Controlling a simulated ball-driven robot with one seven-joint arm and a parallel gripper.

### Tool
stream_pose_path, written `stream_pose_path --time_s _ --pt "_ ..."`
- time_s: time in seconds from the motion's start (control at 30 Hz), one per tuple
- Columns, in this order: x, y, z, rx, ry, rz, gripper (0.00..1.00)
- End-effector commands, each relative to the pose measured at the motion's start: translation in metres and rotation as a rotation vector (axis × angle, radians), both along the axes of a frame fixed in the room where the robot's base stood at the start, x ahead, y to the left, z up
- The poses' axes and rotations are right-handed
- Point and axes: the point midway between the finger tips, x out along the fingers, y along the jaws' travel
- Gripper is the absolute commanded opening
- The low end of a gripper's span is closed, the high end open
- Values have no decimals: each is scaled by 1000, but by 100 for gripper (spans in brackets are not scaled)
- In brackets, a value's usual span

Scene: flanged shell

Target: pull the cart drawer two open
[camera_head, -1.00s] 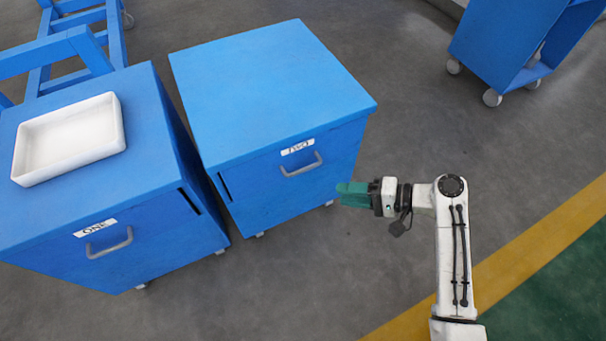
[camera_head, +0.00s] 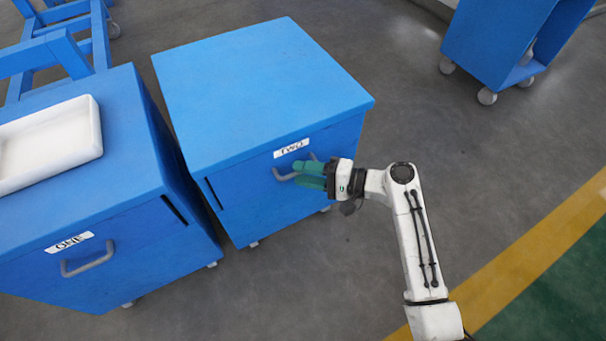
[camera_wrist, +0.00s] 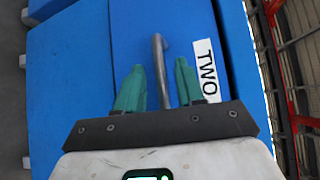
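The blue cart labelled TWO (camera_head: 260,90) stands in the middle of the head view. Its drawer front (camera_head: 262,200) is flush with the body, so the drawer is shut. The grey bar handle (camera_head: 282,176) sits below the TWO label (camera_head: 291,148). My gripper (camera_head: 296,174) has green fingers and is at the handle's right part. In the wrist view the two fingers (camera_wrist: 160,88) stand apart on either side of the handle (camera_wrist: 160,65), with gaps between them and the bar. The handle's lower end is partly hidden by the gripper.
The blue cart labelled ONE (camera_head: 80,225) stands close on the left, with a white tray (camera_head: 50,143) on top. Another blue cart (camera_head: 500,40) is at the top right. The grey floor in front of cart TWO is clear, with a yellow stripe (camera_head: 540,245) beyond.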

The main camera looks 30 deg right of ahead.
Motion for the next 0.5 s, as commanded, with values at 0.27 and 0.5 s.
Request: stream_pose_path --time_s 0.27,0.5 --pt "6 6 -1 0 1 -1 38" --pt "5 6 -1 0 1 -1 28"
